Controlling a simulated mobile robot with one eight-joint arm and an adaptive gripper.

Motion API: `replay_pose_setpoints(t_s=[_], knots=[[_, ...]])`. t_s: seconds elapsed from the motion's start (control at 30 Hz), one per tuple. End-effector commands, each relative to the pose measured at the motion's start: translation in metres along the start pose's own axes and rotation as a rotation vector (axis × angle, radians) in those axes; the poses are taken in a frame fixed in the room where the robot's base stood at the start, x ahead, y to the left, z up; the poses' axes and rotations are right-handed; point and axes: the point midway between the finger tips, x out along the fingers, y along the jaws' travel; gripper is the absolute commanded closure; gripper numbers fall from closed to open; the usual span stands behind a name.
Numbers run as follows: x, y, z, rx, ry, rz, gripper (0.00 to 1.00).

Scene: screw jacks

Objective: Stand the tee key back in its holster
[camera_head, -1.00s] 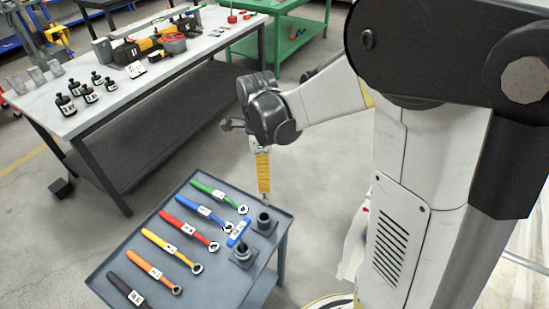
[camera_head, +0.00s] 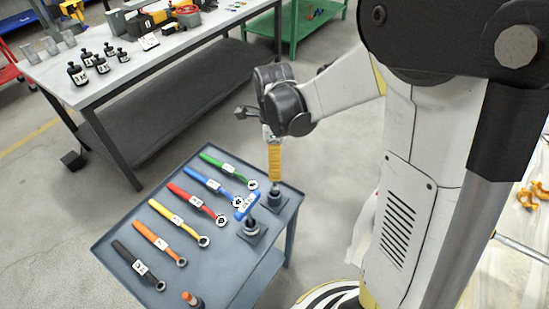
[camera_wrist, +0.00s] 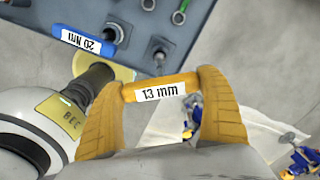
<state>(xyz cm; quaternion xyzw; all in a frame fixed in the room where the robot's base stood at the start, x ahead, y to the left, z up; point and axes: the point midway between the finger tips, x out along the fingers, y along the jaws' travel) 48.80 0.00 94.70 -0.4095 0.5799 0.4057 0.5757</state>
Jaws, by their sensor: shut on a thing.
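My gripper (camera_head: 275,176) points down over the right end of the grey tool cart. In the wrist view its yellow fingers are shut on the orange handle of the tee key (camera_wrist: 160,88), labelled "13 mm". The key's lower shaft is mostly hidden. A dark round holster (camera_head: 276,200) on a square plate stands directly below the gripper; it also shows just beyond the handle in the wrist view (camera_wrist: 160,50). The key's lower end is at or just above the holster mouth; I cannot tell whether it is inside.
A blue tee key labelled "20 Nm" (camera_head: 247,206) stands in the neighbouring holster, close to the left. Several coloured ring spanners lie across the cart (camera_head: 120,240). An orange-topped dark piece (camera_head: 191,299) is at the near edge. A workbench (camera_head: 70,58) stands behind.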

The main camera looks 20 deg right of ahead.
Motion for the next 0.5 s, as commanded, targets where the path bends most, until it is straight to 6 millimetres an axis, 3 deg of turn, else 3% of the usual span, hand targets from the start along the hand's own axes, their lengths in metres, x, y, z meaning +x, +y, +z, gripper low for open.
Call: replay_pose_setpoints(t_s=[0.5], knots=[[0.0062,0.0000,0.0000,0.000,0.000,0.000,0.54]])
